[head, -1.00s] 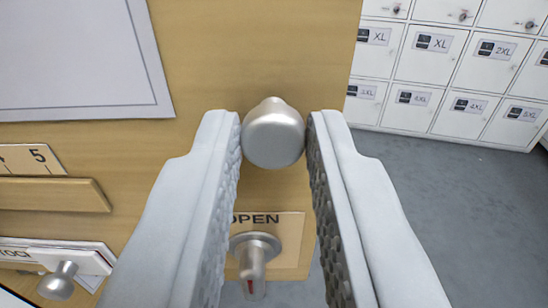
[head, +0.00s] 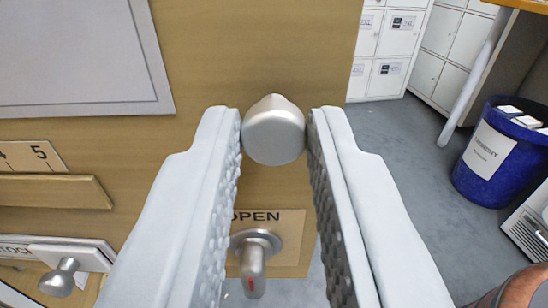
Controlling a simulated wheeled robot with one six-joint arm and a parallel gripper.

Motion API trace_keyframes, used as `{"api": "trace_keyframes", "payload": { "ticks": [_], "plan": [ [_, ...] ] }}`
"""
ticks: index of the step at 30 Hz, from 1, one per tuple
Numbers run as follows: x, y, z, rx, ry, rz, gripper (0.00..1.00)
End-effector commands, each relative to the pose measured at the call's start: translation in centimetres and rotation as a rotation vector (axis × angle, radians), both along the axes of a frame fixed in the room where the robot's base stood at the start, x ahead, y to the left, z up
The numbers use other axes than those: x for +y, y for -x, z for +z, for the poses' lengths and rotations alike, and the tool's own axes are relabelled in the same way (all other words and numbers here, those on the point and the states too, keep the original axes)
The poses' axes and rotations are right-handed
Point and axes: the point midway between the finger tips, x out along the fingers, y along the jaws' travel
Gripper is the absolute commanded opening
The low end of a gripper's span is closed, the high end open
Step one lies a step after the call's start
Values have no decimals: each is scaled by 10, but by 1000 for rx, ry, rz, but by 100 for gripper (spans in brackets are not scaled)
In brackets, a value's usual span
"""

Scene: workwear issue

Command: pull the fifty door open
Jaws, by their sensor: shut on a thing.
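A wooden door panel (head: 230,50) fills the left and middle of the head view. A round silver knob (head: 273,133) stands out from it near its right edge. My gripper (head: 275,128) is shut on this knob, with one finger on each side. Below the knob, between my fingers, is a plate marked OPEN (head: 290,232) with a metal turn handle (head: 254,262) hanging down, a red mark near its tip. No label reading fifty shows in view.
A grey-white sheet (head: 70,60), a scale strip (head: 30,157) and a smaller knob (head: 62,278) are on the left of the panel. White lockers (head: 385,45) stand behind at the right. A blue bin (head: 485,165) stands on the grey floor. Floor between is clear.

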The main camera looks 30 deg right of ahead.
Motion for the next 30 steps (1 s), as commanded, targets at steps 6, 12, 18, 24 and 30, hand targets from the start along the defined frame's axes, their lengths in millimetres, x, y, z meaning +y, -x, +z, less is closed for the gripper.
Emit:
{"api": "trace_keyframes", "payload": {
  "ticks": [6,12,18,24,30],
  "plan": [
    [0,0,3,-3,-4,1,0],
    [0,0,2,-3,-4,1,40],
    [0,0,1,-2,-2,1,41],
    [4,5,1,-1,-2,1,41],
    [19,30,1,-2,-1,4,41]
  ]
}}
